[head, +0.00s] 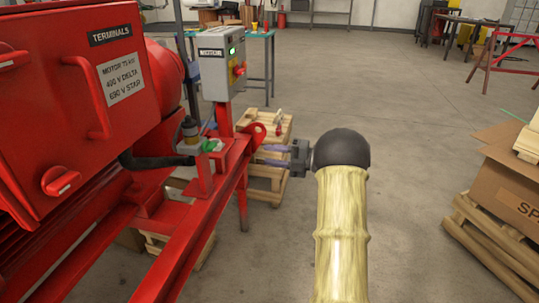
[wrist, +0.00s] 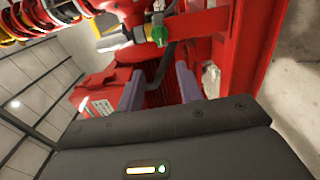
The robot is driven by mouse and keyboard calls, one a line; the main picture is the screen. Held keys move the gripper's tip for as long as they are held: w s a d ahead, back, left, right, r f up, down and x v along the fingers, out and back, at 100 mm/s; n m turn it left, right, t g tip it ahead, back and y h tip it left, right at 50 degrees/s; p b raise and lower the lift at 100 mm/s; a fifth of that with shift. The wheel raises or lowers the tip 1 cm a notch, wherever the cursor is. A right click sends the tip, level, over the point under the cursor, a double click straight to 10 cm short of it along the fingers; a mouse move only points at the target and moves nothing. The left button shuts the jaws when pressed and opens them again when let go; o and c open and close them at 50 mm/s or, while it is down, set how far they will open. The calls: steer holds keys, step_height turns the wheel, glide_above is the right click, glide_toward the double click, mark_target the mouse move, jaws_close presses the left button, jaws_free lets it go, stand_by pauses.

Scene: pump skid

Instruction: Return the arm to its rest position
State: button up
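My arm (head: 341,235), in a pale yellow sleeve with a black rounded joint, reaches forward from the bottom of the head view. My gripper (head: 264,155) points left toward the red pump skid frame (head: 190,238), beside its right edge. In the wrist view, the two lavender fingers of my gripper (wrist: 159,72) stand apart with nothing seen held between them. A valve with a green handle (wrist: 160,34) is beyond the fingertips; a green part also shows on the skid in the head view (head: 210,145). Whether the fingers touch anything is unclear.
A red terminal box (head: 60,85) and a grey control box (head: 221,62) stand at left. A wooden pallet stack (head: 262,180) is behind my gripper. A cardboard box (head: 510,190) on a pallet is at right. Open floor (head: 400,110) lies between.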

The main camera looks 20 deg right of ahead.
steer(key=w+a+r+m+t+h, duration=0.3)
steer(key=w+m+t+h, duration=0.15)
steer(key=m+h, duration=0.65)
steer(key=s+a+f+m+g+h+p, duration=0.1)
steer(key=s+a+f+m+g, duration=0.4)
steer(key=s, duration=0.6)
steer(key=s+a+f+m+g+h, duration=0.1)
steer(key=s+a+f+m+g, duration=0.2)
steer(key=s+m, duration=0.65)
steer(key=s+a+f+m+g+h+p, duration=0.15)
steer(key=s+a+f+m+g, duration=0.3)
steer(key=s, duration=0.95)
step_height(320, 180, up, 38)
steer(key=w+n+p, duration=0.1)
steer(key=p, duration=3.6)
steer(key=shift+r, duration=0.2)
